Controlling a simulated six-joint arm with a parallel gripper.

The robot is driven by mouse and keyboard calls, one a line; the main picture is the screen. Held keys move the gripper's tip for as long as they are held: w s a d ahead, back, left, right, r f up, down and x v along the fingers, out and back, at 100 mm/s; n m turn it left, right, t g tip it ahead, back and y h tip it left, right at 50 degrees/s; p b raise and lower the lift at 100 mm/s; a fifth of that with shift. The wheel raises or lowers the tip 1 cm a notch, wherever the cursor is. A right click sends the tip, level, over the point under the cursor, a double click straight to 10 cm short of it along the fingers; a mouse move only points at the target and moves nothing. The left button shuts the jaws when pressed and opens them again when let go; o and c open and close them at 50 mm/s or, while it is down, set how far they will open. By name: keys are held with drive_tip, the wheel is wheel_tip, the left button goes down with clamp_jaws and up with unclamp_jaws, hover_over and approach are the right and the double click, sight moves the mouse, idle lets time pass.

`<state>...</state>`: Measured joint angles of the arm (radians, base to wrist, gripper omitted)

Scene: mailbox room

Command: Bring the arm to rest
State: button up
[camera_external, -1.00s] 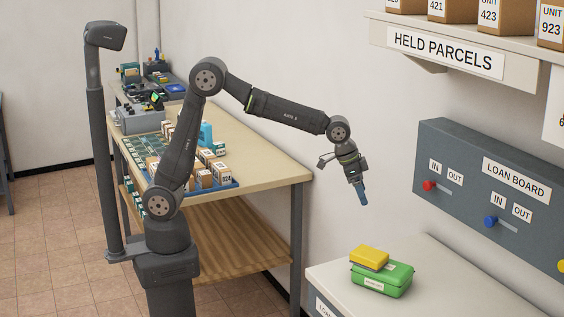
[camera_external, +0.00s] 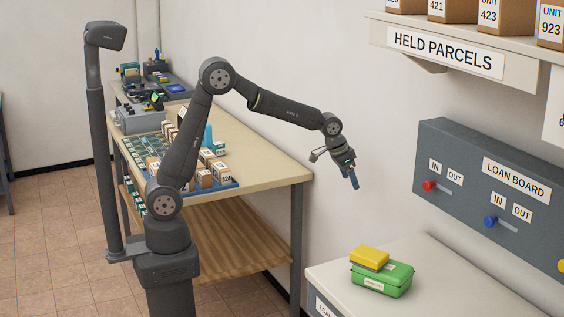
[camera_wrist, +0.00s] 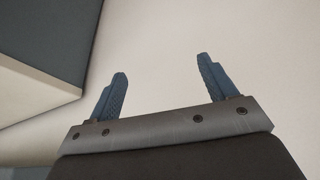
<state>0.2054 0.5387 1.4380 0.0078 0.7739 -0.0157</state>
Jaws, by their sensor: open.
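My gripper (camera_external: 353,180) hangs in the air in the external view, to the right of the wooden workbench (camera_external: 270,165) and above and left of the white counter (camera_external: 335,270). Its blue fingers point down and slightly right. In the wrist view the two blue fingers of my gripper (camera_wrist: 162,80) stand well apart with nothing between them. A pale, plain surface lies behind them.
A green case (camera_external: 381,279) with a yellow box (camera_external: 369,257) on top sits on the counter. The grey loan board (camera_external: 470,200) and the held parcels shelf (camera_external: 480,35) are on the wall at right. A blue tray (camera_external: 218,188) with small parcels is on the workbench.

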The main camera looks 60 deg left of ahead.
drive_tip(key=shift+n, duration=0.5)
drive_tip(key=shift+w+a+f, duration=0.15)
drive_tip(key=shift+a+f, duration=0.05)
drive_tip(key=shift+a, duration=0.65)
drive_tip(key=shift+w+a+f, duration=0.15)
drive_tip(key=shift+w+a, duration=0.05)
drive_tip(key=shift+a, duration=0.65)
drive_tip(key=shift+w+a+f, duration=0.15)
drive_tip(key=shift+a+f, duration=0.05)
drive_tip(key=shift+a, duration=0.65)
